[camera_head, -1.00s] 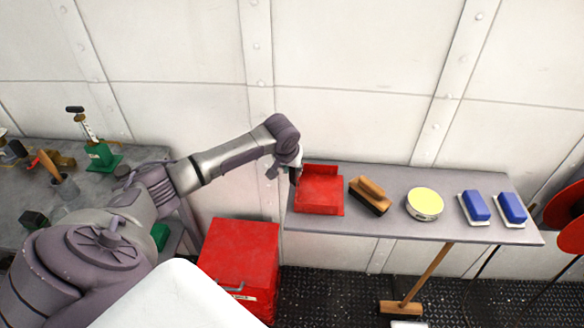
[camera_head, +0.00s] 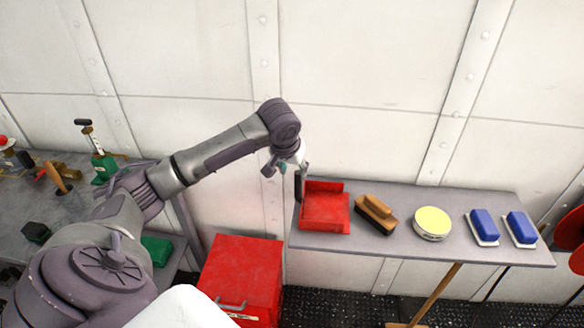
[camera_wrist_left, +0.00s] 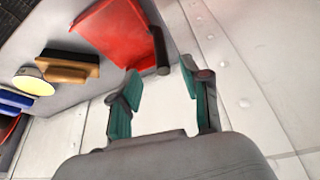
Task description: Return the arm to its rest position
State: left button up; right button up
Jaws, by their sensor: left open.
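My left arm reaches in from the left in the head view. Its gripper (camera_head: 285,174) hangs at the left end of the wall shelf, just left of the red dustpan (camera_head: 325,207). In the left wrist view the gripper (camera_wrist_left: 164,92) has its two teal-padded fingers spread apart, with only pale wall between them. The red dustpan (camera_wrist_left: 112,38) and its dark handle end lie beyond the fingers, apart from them. My right gripper is not in view.
The shelf (camera_head: 400,243) also holds a wooden brush (camera_head: 375,217), a round yellow-topped tin (camera_head: 432,222) and two blue-and-white blocks (camera_head: 483,226). A red toolbox (camera_head: 240,275) stands below. A cluttered grey bench (camera_head: 80,215) is at left. The wall above is clear.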

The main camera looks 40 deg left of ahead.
pick_arm(q)
jog(key=shift+v, duration=0.85)
